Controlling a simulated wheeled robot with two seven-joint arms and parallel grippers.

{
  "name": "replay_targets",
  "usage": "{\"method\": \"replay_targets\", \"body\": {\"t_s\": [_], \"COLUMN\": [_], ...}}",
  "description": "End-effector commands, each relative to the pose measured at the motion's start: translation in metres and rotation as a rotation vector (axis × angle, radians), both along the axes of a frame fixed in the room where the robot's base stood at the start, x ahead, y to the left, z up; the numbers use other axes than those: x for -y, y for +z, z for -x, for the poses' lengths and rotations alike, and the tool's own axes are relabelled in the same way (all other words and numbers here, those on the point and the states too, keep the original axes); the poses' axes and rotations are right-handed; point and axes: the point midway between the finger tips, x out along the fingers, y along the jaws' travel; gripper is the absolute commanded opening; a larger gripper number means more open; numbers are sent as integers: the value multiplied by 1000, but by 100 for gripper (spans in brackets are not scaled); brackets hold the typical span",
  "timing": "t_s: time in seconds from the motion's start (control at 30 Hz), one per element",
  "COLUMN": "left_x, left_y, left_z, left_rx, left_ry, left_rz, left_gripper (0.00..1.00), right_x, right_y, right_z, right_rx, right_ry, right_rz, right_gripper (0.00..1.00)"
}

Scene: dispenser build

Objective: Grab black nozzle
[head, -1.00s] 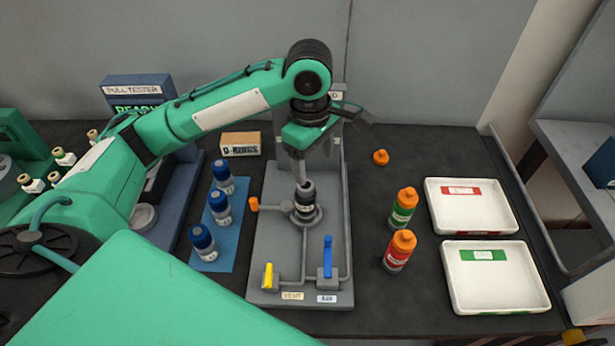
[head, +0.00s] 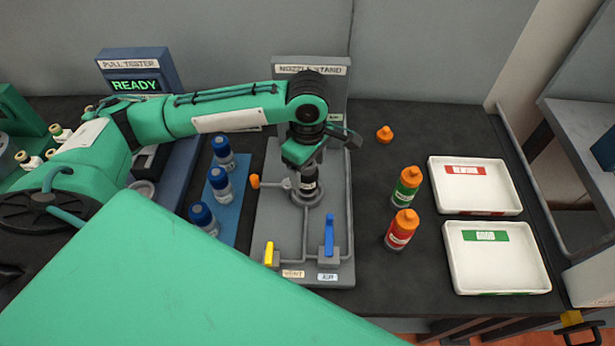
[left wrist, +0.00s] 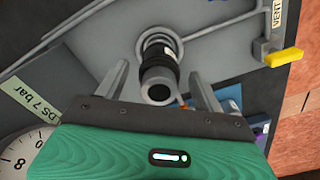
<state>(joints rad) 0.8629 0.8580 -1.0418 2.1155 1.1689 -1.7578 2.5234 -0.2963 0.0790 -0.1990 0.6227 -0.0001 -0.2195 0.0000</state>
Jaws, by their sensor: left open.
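The black nozzle (head: 309,186) stands upright in the round seat of the grey nozzle stand. It also shows in the left wrist view (left wrist: 158,72), its open end facing the camera. My left gripper (head: 305,163) is right above the nozzle and hides its upper part in the head view. In the left wrist view its two fingers (left wrist: 160,78) are spread, one on each side of the nozzle, with gaps between. My right gripper is not in view.
The stand's plate (head: 275,220) carries a yellow lever (head: 269,253), a blue lever (head: 329,235) and an orange knob (head: 254,181). Blue-capped bottles (head: 220,184) stand to the left. Green (head: 407,188) and red (head: 401,230) bottles and two white trays (head: 497,284) are to the right.

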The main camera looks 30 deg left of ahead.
Motion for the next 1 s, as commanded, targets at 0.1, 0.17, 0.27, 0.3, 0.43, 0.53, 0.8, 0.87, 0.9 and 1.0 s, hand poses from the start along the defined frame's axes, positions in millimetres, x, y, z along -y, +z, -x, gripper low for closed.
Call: {"method": "replay_targets", "body": {"t_s": [0.1,0.17,0.27,0.3,0.43,0.53,0.8,0.87,0.9,1.0], "left_x": [0,0,0,0,0,0,0,0,0,0], "left_y": [-16,-21,-25,-25,-24,-24,-24,-23,-23,-23], "left_z": [0,0,0,0,0,0,0,-1,-1,-1], "left_rx": [-1,0,0,1,1,1,1,4,4,4], "left_ry": [0,-1,-2,-2,-2,-2,-1,-1,-1,-1], "left_rz": [-1,-1,-1,-1,0,0,0,1,1,1], "left_gripper": [69,69,69,69,69,51,0,0,0,0], "right_x": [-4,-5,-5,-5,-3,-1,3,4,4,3], "right_y": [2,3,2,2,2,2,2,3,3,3], "right_z": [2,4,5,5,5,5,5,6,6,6], "right_rx": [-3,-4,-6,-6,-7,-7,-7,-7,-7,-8], "right_ry": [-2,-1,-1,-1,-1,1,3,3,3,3], "right_rz": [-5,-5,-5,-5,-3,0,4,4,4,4], "right_gripper": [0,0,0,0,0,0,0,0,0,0]}}
